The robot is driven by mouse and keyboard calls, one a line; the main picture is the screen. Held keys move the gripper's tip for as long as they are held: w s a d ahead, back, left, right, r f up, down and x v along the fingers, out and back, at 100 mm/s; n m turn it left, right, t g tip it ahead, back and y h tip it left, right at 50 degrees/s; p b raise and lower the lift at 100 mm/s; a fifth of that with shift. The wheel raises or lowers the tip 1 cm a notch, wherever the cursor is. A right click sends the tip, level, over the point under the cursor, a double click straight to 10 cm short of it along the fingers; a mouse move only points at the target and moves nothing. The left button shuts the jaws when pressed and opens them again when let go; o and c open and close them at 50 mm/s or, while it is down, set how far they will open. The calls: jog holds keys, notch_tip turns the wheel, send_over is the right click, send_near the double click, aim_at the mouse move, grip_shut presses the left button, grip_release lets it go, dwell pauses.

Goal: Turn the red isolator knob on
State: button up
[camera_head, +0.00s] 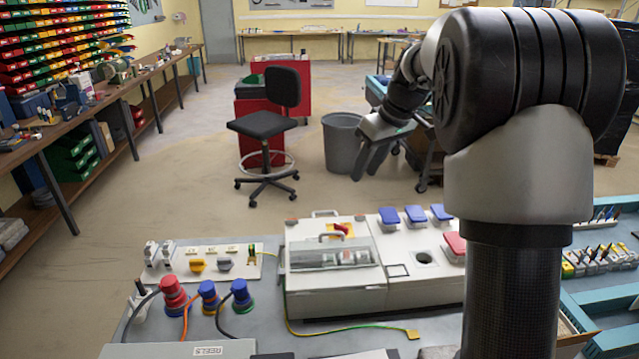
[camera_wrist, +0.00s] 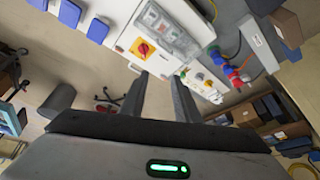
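The red isolator knob (camera_head: 341,228) sits on a yellow plate at the back of the grey-white socket box (camera_head: 335,300). In the wrist view the red knob (camera_wrist: 143,48) shows whole on its yellow square, beyond and a little left of the fingertips. My gripper (camera_head: 365,175) hangs in the air behind the box in the head view, apart from the knob. In the wrist view my gripper (camera_wrist: 159,77) has its two fingers spread with nothing between them. The knob's exact angle is too small to tell.
A clear hinged cover (camera_head: 335,256) with a handle is beside the knob. Blue socket lids (camera_head: 415,214) stand to its right. Red and blue plugs (camera_head: 172,293) with cables are at left. A grey bin (camera_head: 342,142) and a black chair (camera_head: 265,122) stand on the floor behind.

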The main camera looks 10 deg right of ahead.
aim_at(342, 226)
jog(key=w+d+f+n, duration=0.3)
jog(key=w+f, duration=0.6)
jog(key=f, duration=0.2)
jog(key=shift+g, duration=0.3)
jog(key=x, duration=0.5)
jog(key=p+x, duration=0.1)
jog(key=x, duration=0.5)
jog(key=a+x, duration=0.1)
jog(key=x, duration=0.5)
jog(key=shift+w+r, duration=0.1)
jog(key=shift+w, duration=0.05)
grip_shut()
